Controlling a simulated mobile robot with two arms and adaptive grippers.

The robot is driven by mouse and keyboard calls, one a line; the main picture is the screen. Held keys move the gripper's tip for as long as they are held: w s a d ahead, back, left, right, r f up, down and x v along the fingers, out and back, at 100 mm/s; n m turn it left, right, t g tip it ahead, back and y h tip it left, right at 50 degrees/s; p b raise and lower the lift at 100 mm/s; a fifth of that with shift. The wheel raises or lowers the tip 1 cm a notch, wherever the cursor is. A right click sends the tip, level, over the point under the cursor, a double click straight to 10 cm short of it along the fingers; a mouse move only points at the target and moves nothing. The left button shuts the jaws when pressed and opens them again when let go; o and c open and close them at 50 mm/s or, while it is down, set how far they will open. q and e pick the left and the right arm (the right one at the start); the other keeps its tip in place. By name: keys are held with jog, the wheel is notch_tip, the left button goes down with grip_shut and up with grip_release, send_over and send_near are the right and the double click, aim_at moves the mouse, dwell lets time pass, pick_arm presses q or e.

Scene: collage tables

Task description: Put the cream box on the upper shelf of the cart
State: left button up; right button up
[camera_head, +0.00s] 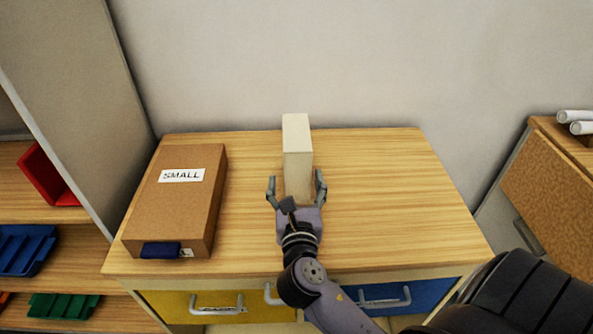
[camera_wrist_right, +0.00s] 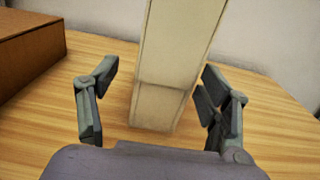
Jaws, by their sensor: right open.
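The cream box (camera_head: 298,160) stands upright on the wooden cabinet top, near its middle. My right gripper (camera_head: 297,186) is open, with one finger on each side of the lower part of the box. In the right wrist view the box (camera_wrist_right: 173,70) rises between the two spread fingers of the gripper (camera_wrist_right: 160,100), with a visible gap on both sides. My left gripper is not in view. I cannot make out the cart or its upper shelf in these views.
A brown cardboard box (camera_head: 177,215) labelled SMALL lies left of the cream box. The tabletop (camera_head: 390,190) to the right is clear. A wall stands behind. Shelves with red (camera_head: 47,177), blue and green bins are at the left; white rolls (camera_head: 574,116) lie at the right.

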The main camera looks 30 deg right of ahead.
jog(key=x, duration=0.5)
jog(key=shift+s+d, duration=0.15)
jog(key=shift+d, duration=0.05)
jog(key=shift+c, duration=0.4)
jog(key=c, duration=1.2)
jog(key=shift+c, duration=0.5)
jog(key=shift+r+p, duration=0.1)
jog(key=shift+p, duration=0.2)
